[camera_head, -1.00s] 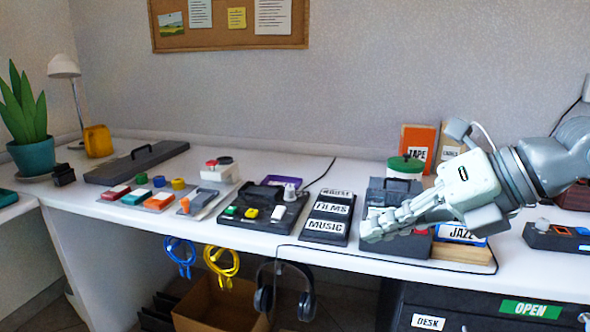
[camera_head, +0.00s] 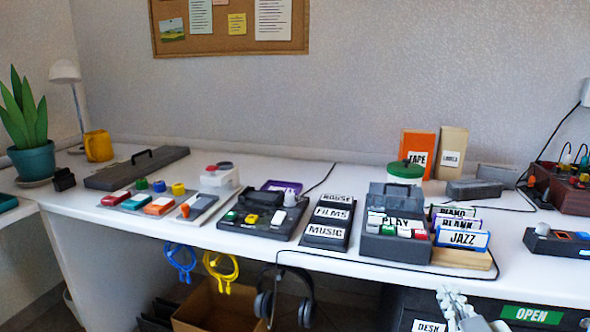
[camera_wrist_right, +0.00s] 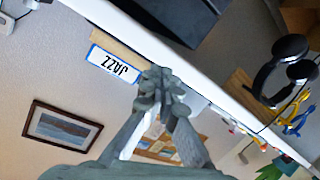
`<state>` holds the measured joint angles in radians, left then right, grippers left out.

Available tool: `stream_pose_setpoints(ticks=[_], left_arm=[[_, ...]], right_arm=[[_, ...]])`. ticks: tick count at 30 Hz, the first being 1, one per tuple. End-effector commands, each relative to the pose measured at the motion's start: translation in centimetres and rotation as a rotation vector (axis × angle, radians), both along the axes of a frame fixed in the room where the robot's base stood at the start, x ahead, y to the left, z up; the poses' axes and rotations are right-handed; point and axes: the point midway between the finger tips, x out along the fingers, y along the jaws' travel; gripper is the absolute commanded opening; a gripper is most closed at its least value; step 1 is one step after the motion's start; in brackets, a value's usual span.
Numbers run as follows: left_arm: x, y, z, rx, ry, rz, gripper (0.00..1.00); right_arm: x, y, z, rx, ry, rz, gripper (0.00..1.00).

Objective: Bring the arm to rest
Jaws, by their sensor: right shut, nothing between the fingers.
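My right gripper (camera_head: 455,304) is low at the bottom edge of the head view, in front of the desk's front edge. In the right wrist view my right gripper (camera_wrist_right: 162,88) has its fingers drawn together, with nothing between them. It is apart from the things on the desk. My left gripper is in neither view.
The white desk (camera_head: 375,270) holds a grey player marked PLAY (camera_head: 392,225), a JAZZ case (camera_head: 462,240) in a wooden rack, and a label board (camera_head: 327,220). Headphones (camera_head: 284,298) and coiled cables hang below the front edge. An OPEN drawer label (camera_head: 531,314) is beside my gripper.

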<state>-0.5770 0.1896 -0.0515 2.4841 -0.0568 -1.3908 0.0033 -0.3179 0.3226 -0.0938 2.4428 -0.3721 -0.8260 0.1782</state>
Motion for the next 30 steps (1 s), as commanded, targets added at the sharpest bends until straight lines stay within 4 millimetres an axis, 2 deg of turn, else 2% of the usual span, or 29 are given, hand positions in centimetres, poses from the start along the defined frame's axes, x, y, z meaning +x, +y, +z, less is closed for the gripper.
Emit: stream_pose_setpoints(ticks=[1, 3, 6, 9, 12, 17, 22, 30], left_arm=[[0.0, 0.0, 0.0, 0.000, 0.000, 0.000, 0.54], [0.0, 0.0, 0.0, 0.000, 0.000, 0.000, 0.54], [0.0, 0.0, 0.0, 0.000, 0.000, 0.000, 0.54], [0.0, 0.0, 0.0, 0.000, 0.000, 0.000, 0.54], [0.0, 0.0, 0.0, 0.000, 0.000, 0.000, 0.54], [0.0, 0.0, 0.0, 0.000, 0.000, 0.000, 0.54], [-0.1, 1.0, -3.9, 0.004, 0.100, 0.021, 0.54], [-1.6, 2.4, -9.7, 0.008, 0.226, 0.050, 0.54]], right_arm=[[-1.7, -0.3, -3.5, 0.035, 0.119, -0.027, 0.00], [-3.9, -0.4, -7.3, 0.071, 0.262, -0.053, 0.00], [-7.1, -0.3, -11.4, 0.108, 0.428, -0.073, 0.00], [-10.1, 0.2, -14.4, 0.140, 0.568, -0.081, 0.00], [-12.8, 0.7, -16.7, 0.163, 0.683, -0.083, 0.00], [-17.2, 1.7, -19.5, 0.199, 0.853, -0.077, 0.00], [-16.9, 0.6, -23.2, 0.194, 0.934, -0.109, 0.00], [-18.3, -0.9, -28.9, 0.199, 1.053, -0.152, 0.00]])
